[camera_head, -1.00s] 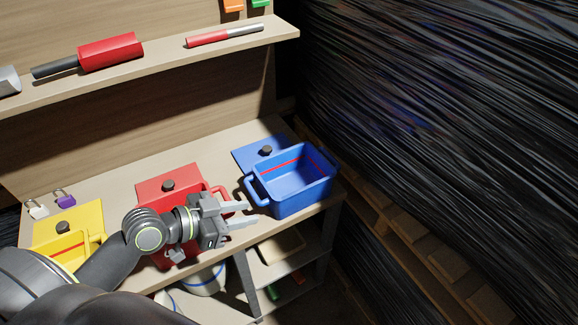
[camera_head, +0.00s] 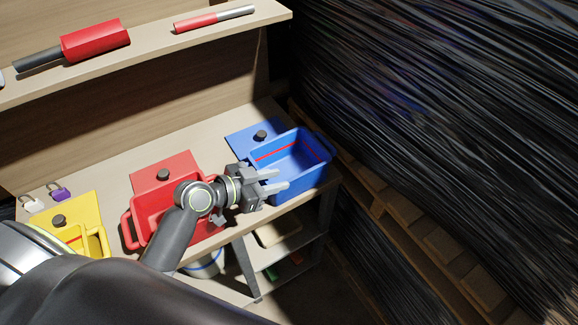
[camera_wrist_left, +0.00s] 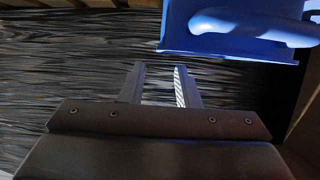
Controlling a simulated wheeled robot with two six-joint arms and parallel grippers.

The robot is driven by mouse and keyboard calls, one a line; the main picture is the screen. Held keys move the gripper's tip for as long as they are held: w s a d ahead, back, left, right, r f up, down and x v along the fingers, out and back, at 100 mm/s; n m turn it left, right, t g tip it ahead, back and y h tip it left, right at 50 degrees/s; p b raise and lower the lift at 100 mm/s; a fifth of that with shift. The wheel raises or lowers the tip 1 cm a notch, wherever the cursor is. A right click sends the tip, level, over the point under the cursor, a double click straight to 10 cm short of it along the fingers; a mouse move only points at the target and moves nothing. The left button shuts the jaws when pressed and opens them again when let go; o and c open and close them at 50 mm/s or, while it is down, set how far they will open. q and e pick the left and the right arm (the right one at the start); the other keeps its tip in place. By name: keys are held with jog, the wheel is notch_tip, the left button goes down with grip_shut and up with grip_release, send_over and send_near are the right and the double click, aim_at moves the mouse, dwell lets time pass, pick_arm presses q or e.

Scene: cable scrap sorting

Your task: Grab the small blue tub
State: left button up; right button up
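The small blue tub (camera_head: 305,172) stands upright at the right end of the workbench, with a red line inside and a handle at each end. It also shows at the top right of the left wrist view (camera_wrist_left: 230,40), with its handle hanging in front of its wall. My left gripper (camera_head: 278,181) is open, its two fingers apart at the tub's near left side. In the left wrist view the fingers (camera_wrist_left: 160,85) are empty, with a gap to the tub. The tub's left handle is hidden behind the gripper in the head view. My right gripper is not in view.
A blue lid (camera_head: 252,142) lies behind the tub. A red tub (camera_head: 150,215) and a yellow tub (camera_head: 90,240) stand to the left. Two padlocks (camera_head: 60,192) lie at the back left. A shelf (camera_head: 150,62) holds tools above. Wrapped black stacks (camera_head: 440,110) stand right.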

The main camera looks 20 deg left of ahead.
aim_at(301, 174)
pick_arm(q)
jog(key=p+x, duration=0.1)
jog(key=x, duration=0.2)
jog(key=shift+w+d, duration=0.15)
jog(key=shift+w, duration=0.15)
jog(key=p+x, duration=0.1)
jog(key=x, duration=0.2)
jog(key=shift+w, duration=0.1)
jog(key=shift+w+d+f, duration=0.3)
jog(key=shift+w, duration=0.1)
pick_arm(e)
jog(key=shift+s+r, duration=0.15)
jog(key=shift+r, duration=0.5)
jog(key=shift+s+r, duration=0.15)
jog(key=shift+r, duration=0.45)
pick_arm(q)
jog(key=shift+c, duration=0.3)
grip_shut()
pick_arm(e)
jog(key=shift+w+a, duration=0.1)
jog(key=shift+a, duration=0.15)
